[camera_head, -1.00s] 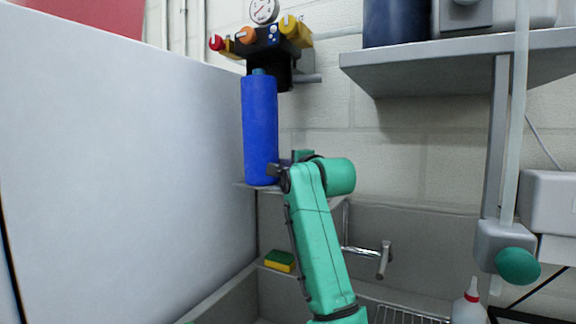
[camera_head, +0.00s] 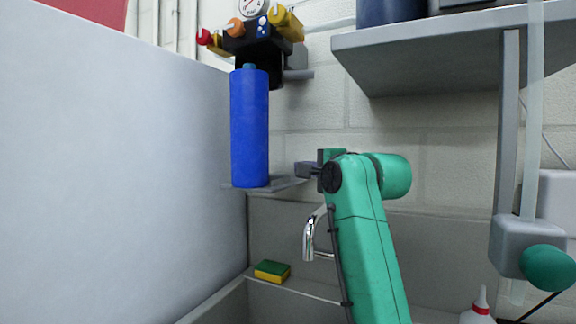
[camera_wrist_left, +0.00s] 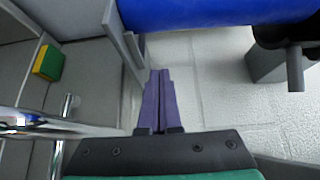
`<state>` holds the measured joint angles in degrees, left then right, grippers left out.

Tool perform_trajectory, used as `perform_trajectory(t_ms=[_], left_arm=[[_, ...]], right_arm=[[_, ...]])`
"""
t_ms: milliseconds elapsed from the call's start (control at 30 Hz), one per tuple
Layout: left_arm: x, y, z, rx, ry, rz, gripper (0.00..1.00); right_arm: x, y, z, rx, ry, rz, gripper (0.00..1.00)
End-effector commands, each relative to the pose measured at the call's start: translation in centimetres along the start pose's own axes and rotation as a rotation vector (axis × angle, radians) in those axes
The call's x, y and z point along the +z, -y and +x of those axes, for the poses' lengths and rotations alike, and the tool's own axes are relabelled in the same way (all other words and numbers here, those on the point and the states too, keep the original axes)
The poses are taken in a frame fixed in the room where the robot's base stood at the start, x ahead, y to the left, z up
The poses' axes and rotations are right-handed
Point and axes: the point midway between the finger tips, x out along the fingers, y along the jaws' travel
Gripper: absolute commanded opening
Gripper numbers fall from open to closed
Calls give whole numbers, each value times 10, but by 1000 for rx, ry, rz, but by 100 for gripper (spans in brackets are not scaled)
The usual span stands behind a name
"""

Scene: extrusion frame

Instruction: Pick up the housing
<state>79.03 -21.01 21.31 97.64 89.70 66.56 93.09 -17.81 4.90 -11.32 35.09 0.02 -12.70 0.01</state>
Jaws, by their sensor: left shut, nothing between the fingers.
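The housing (camera_head: 250,128) is a tall blue cylinder. It stands upright below a dark valve head (camera_head: 258,50), its foot at a small grey ledge (camera_head: 286,184); I cannot tell whether it rests on it. My left gripper (camera_head: 303,169) is to the right of the housing's lower part, apart from it in the picture. In the left wrist view, its purple fingers (camera_wrist_left: 160,74) are together and empty. The blue housing (camera_wrist_left: 205,12) crosses the top of that view, beyond the fingertips. My right gripper is not in view.
A grey panel (camera_head: 120,170) stands left of the housing. A grey shelf (camera_head: 440,65) overhangs at upper right. A chrome faucet (camera_head: 309,238) and a yellow-green sponge (camera_head: 272,270) are below, by the sink. A vertical post (camera_head: 506,150) stands at right.

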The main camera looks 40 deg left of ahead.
Motion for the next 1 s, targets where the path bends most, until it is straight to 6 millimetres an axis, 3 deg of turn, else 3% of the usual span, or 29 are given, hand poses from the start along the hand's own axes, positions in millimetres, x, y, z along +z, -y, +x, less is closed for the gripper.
perform_trajectory(t_ms=[33,100,200,467,833,1000], left_arm=[[-9,22,8,15,51,13,0],[-18,28,22,20,147,14,0],[-23,25,35,-4,257,7,0],[-15,15,61,-24,304,-8,0],[9,21,138,-24,303,-8,0],[21,16,113,-25,296,-9,0]], right_arm=[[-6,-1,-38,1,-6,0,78],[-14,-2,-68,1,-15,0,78],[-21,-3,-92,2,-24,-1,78],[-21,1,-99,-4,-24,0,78],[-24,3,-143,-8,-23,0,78],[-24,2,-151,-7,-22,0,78]])
